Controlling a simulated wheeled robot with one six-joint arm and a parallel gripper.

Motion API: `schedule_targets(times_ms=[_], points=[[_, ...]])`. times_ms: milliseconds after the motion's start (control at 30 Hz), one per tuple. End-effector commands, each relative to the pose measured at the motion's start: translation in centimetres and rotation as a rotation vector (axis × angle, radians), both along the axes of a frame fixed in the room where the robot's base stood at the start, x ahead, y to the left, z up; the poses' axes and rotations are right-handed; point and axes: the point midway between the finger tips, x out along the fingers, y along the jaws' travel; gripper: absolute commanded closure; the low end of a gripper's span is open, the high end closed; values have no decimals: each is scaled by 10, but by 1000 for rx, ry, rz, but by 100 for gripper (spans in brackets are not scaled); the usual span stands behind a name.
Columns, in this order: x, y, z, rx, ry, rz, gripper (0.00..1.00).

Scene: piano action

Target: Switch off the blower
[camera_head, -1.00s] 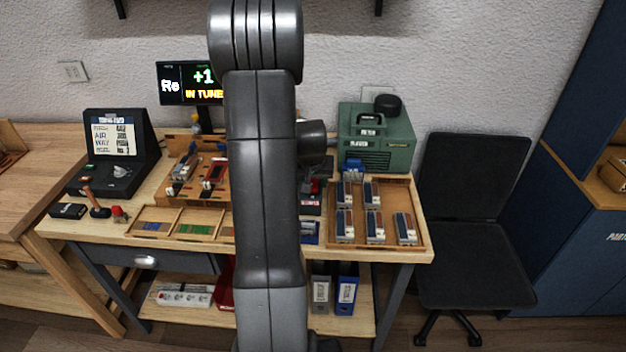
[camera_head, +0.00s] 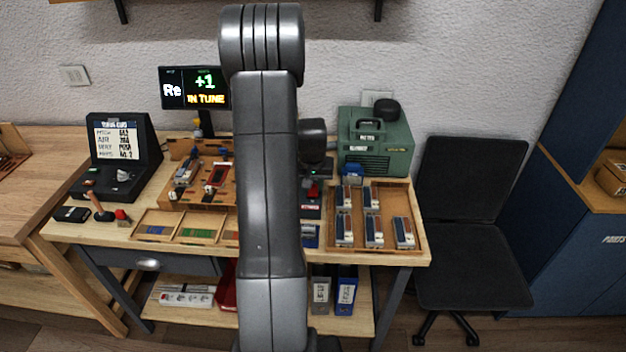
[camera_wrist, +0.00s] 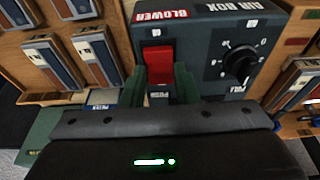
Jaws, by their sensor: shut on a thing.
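The air box (camera_wrist: 213,40) is a dark grey unit with a red BLOWER label and a red rocker switch (camera_wrist: 158,60) under it in the wrist view. My gripper (camera_wrist: 160,86) has its two green fingers on either side of the red switch and is shut on it. The lower part of the switch is between the fingertips. In the head view my arm covers much of the air box (camera_head: 311,208), with a bit of red showing beside the arm.
A black knob (camera_wrist: 240,61) sits on the air box right of the switch. A wooden tray (camera_head: 384,249) with several metal-and-wood blocks lies to the right. A green machine (camera_head: 376,150) stands behind it. A lit display (camera_head: 187,88) reads IN TUNE.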

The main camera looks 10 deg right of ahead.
Motion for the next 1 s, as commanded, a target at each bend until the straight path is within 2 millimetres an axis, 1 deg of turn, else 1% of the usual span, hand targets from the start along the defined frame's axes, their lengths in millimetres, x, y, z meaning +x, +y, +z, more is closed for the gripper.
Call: schedule_targets(times_ms=[33, 233, 567, 600, 700, 1000], points=[[2, -1, 5, 9, 29, -2, 96], [4, -1, 2, 31, 104, -1, 96], [4, -1, 1, 34, 113, -1, 96], [4, -1, 1, 34, 113, 0, 69], [4, -1, 1, 34, 113, 0, 51], [4, -1, 2, 33, 112, 0, 51]])
